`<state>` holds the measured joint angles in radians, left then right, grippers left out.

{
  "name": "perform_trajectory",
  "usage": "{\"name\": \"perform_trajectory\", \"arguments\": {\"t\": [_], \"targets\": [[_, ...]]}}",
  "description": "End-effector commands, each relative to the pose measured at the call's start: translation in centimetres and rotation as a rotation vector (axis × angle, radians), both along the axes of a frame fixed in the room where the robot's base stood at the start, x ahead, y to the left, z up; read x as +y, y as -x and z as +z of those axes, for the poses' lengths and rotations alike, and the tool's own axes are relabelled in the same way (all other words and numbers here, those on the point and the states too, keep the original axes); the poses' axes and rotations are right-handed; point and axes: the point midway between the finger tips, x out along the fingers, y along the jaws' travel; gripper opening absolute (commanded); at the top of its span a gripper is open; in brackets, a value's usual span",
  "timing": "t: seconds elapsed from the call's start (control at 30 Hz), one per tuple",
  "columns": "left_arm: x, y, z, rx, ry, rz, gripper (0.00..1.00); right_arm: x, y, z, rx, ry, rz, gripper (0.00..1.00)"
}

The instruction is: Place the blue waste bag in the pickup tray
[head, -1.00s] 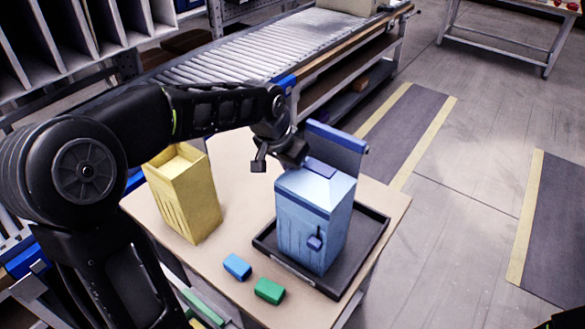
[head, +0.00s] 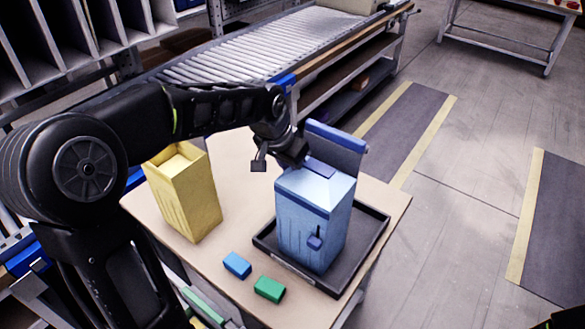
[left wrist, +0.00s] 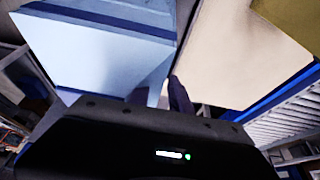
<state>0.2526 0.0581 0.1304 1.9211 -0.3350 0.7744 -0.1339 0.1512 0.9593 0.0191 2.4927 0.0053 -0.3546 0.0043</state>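The blue waste bag (head: 312,222) is a pale blue, box-shaped body with a sloping top and a dark blue tab (head: 320,167). It stands upright within the rim of the black tray (head: 368,247) on the table. It also shows large in the left wrist view (left wrist: 95,55). My left gripper (head: 281,157) is at the bag's upper left edge, close to the tab. Its fingers look apart, with nothing seen between them; contact with the bag cannot be told. My right gripper is not in view.
A blue panel (head: 338,143) stands up behind the bag. A blue block (head: 237,265) and a green block (head: 269,289) lie in front of the tray. A roller conveyor (head: 240,62) runs behind the table.

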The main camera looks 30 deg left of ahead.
Motion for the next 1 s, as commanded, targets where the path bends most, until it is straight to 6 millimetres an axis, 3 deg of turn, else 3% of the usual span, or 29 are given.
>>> {"name": "perform_trajectory", "arguments": {"t": [0.17,0.63,0.8,1.0], "targets": [[0.1,0.5,1.6,-0.004,-0.001,0.002,0.24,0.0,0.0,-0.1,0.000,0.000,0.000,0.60],[0.6,3.8,10.0,-0.004,0.000,0.001,0.24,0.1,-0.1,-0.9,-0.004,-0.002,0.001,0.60],[0.6,4.3,11.2,-0.001,0.000,0.000,0.24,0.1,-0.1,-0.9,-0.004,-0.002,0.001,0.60],[0.6,4.4,11.3,0.000,0.000,0.000,0.24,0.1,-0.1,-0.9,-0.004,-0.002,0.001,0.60]]}}
